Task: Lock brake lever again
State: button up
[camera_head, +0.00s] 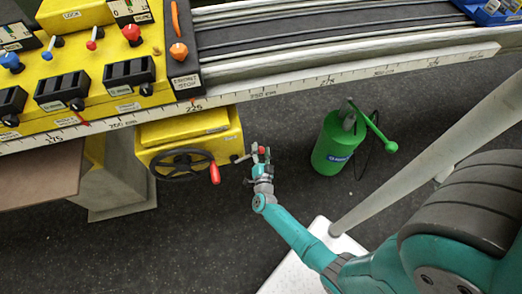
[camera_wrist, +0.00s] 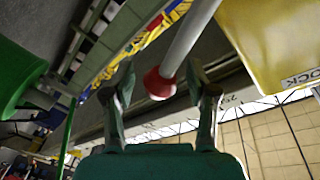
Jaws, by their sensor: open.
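The brake lever (camera_head: 240,157) is a grey rod with a red knob, sticking out from the right side of the yellow box (camera_head: 190,138) under the rail. My gripper (camera_head: 261,152) is at the lever's outer end. In the wrist view the grey lever rod (camera_wrist: 190,38) comes down from the top and ends in the red knob (camera_wrist: 159,84). My gripper (camera_wrist: 162,82) is open, with one finger on each side of the knob. I cannot tell whether a finger touches it. The yellow box (camera_wrist: 275,42) at the right bears a label reading "LOCK".
A black handwheel (camera_head: 180,163) with a red handle is on the box's front. A green canister (camera_head: 332,150) with a green crank arm stands on the floor to the right. The rail with its scale (camera_head: 330,80) runs above. Dark floor (camera_head: 190,240) is clear below.

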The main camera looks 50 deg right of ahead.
grip_shut()
jog(key=shift+w+a+r+n+t, duration=0.15)
jog(key=shift+w+a+r+n, duration=0.2)
jog(key=shift+r+n, duration=0.35)
jog(key=shift+w+a+r+n+t, duration=0.1)
jog(key=shift+w+a+r+n, duration=0.1)
jog(key=shift+a+r+n, duration=0.4)
jog(key=shift+w+a+r+n+t, duration=0.15)
jog(key=shift+w+a+r+n, duration=0.1)
jog(key=shift+r+n, duration=0.6)
jog(key=shift+f, duration=0.2)
